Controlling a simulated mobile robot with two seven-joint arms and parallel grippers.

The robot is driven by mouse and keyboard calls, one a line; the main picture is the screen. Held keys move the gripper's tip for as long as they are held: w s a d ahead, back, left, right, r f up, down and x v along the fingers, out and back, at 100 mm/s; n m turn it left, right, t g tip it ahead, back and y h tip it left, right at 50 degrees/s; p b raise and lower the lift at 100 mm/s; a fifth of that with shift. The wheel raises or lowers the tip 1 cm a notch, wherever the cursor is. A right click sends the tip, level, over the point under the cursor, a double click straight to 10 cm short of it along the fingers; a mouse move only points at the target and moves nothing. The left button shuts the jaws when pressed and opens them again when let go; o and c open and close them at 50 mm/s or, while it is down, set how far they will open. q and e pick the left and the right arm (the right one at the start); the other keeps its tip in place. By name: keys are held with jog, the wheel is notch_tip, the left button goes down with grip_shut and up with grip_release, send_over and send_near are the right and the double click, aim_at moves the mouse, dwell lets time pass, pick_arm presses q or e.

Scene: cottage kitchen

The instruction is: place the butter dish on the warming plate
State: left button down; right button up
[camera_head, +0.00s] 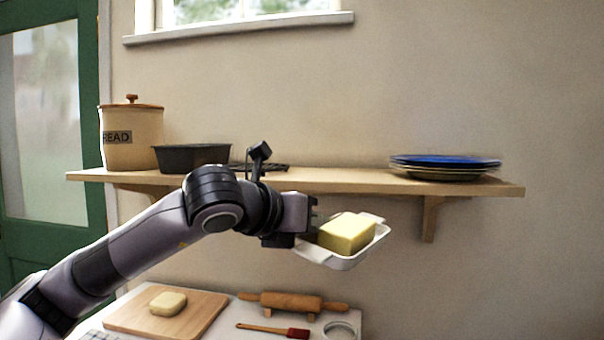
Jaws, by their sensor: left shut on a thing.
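The butter dish (347,262) is a white, shallow dish with a block of yellow butter (346,233) in it. My left gripper (310,229) is shut on the dish's left end and holds it in the air, in front of the wall and below the shelf's edge in the picture. The dish looks slightly tilted. A dark, flat, grate-like piece (272,167) lies on the shelf, partly hidden behind my left wrist; I cannot tell for sure whether it is the warming plate. My right gripper is out of view.
The wooden shelf (340,180) also bears a bread crock (132,150), a dark pan (192,158) and stacked plates with a blue one on top (445,161). Its middle right is clear. Below are a board (205,308) with dough, a rolling pin (290,302) and a brush (272,330).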

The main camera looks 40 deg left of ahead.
pick_arm(q)
jog(key=s+d+f+m+h, duration=0.2)
jog(key=d+f, duration=0.2)
jog(key=f, duration=0.5)
jog(key=s+d+f+m+g+h, duration=0.1)
jog(key=s+d+f+h, duration=0.1)
jog(key=d+f, duration=0.3)
jog(key=s+d+f+m+h, duration=0.2)
jog(key=d+f, duration=0.3)
jog(key=f, duration=0.8)
jog(key=shift+m+g, duration=0.3)
jog(key=shift+g, duration=0.1)
jog(key=shift+s+a+f, duration=0.1)
jog(key=shift+s+a, duration=0.05)
jog(key=shift+h, duration=0.3)
